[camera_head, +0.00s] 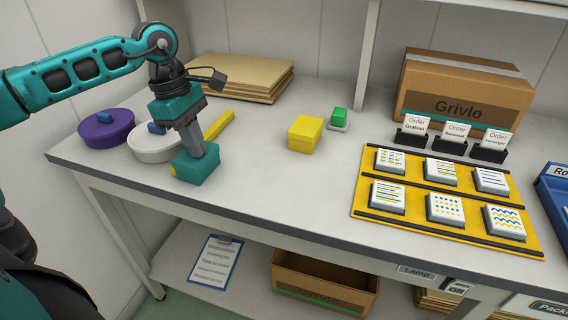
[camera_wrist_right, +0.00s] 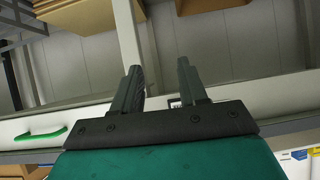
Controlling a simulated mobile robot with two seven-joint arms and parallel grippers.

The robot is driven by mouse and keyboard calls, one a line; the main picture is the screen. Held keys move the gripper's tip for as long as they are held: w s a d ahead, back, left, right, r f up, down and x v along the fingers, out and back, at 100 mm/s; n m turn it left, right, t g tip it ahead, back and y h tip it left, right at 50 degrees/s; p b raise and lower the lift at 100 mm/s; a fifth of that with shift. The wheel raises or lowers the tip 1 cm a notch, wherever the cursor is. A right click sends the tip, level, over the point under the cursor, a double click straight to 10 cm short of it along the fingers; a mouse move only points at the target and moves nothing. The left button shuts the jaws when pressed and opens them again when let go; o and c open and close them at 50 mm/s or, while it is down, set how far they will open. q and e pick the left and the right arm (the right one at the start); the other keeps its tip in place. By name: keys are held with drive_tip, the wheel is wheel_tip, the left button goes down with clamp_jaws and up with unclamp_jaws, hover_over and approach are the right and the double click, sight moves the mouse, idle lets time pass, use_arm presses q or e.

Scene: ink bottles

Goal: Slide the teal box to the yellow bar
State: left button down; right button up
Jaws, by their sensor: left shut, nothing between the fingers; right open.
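The teal box (camera_head: 195,168) sits on the white table at the left, near the front edge. The yellow bar (camera_head: 219,125) lies on the table just behind it and to the right, partly hidden by my gripper. My left gripper (camera_head: 206,153) is shut and points down at the top of the teal box; its fingertips overlap the box in the view, and I cannot tell whether they touch it. My right gripper (camera_wrist_right: 158,72) shows in the right wrist view, open and empty, with its two fingers apart. It is not in the head view.
A purple round container (camera_head: 107,130) and a white one (camera_head: 153,145) stand left of the teal box. A yellow tray (camera_head: 400,222) with several tiles lies right. The table between is clear.

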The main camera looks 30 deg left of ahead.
use_arm(q)
drive_tip(key=shift+s+a+f, duration=0.1)
drive_tip(key=shift+s+f, duration=0.1)
drive_tip(key=shift+f, duration=0.25)
use_arm(e)
drive_tip(key=shift+d, duration=0.15)
use_arm(q)
drive_tip(key=shift+r, duration=0.2)
drive_tip(key=shift+w+a+r+p, duration=0.1)
drive_tip(key=shift+r+p, duration=0.45)
drive_tip(key=shift+p, duration=0.15)
drive_tip(key=a, duration=0.2)
drive_tip(key=s+a+b, duration=0.1)
drive_tip(key=a, duration=0.2)
drive_tip(key=shift+s+a, duration=0.1)
drive_tip(key=shift+s, duration=0.05)
drive_tip(key=a, duration=0.2)
drive_tip(key=s+a, duration=0.1)
drive_tip(key=a, duration=0.2)
drive_tip(key=shift+s+a, duration=0.15)
drive_tip(key=shift+a, duration=0.1)
drive_tip(key=shift+a+r, duration=0.1)
drive_tip(key=shift+a, duration=0.3)
use_arm(e)
drive_tip(key=shift+w, duration=0.1)
